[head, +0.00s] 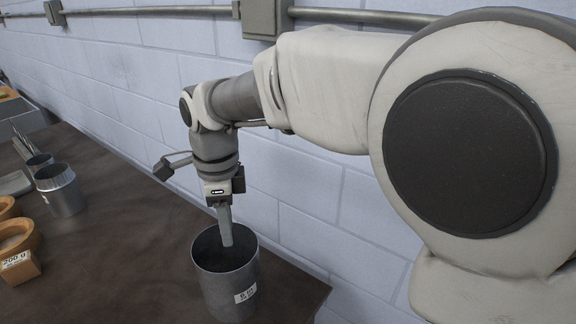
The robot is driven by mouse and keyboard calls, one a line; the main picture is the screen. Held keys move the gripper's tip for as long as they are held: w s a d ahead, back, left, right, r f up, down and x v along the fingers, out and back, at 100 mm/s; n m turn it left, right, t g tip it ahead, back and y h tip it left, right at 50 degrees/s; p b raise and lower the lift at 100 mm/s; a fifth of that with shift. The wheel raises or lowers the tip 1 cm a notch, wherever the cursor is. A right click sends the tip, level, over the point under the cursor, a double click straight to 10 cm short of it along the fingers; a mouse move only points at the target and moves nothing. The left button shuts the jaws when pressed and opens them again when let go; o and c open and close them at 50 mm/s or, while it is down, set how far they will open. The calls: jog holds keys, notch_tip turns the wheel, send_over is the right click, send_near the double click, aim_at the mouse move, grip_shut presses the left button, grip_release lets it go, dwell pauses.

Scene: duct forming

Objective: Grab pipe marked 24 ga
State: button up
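A grey metal pipe (215,288) stands upright near the right end of the dark table, with its open top facing up. A white label (245,293) is on its front right side; its print is too small to read for sure. My gripper (227,238) points down from above, with its tip at the pipe's open mouth, seeming to reach just inside. Only one finger shape shows, so I cannot tell whether the fingers are apart or touch the pipe wall.
A smaller metal collar piece (62,192) stands at the left, by a cup of thin tools (38,163). The block wall is close behind. The table (130,250) between is clear.

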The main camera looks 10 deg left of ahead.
aim_at(230, 273)
notch_tip(230, 273, down, 18)
jog(key=a+m+p, duration=0.1)
jog(key=a, duration=0.1)
jog(key=shift+s+a+f, duration=0.25)
jog(key=shift+s+a, duration=0.05)
jog(key=shift+s, duration=0.1)
grip_shut()
jog(key=shift+r, duration=0.1)
dwell(1.4)
